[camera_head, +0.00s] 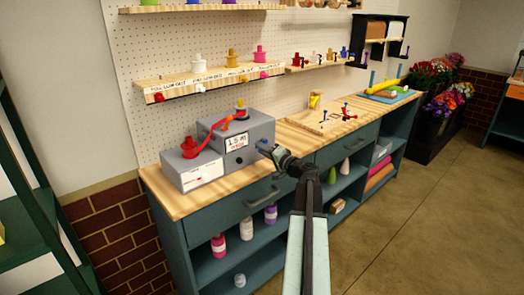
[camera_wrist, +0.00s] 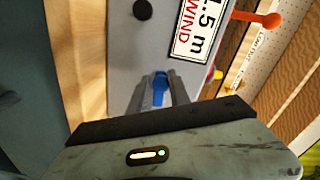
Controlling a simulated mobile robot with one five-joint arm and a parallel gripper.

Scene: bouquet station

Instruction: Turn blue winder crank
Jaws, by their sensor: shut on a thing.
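The grey winder box (camera_head: 250,135) stands on the wooden bench top, with a white "1.5 m" label (camera_head: 237,141) on its front. My gripper (camera_head: 266,148) is at the right part of the box front. In the wrist view my gripper (camera_wrist: 160,90) is shut on the blue crank handle (camera_wrist: 159,89), a small blue piece between the two grey fingers. The rest of the crank is hidden by the fingers. The label also shows in the wrist view (camera_wrist: 196,28), turned sideways, with a black knob (camera_wrist: 142,10) beside it.
A lower grey box (camera_head: 193,166) with a red spool (camera_head: 189,147) adjoins the winder at left. A red ribbon (camera_head: 212,128) runs between them. A shelf with small spools (camera_head: 215,80) hangs above. A wooden board (camera_head: 325,119) with small tools lies farther right.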

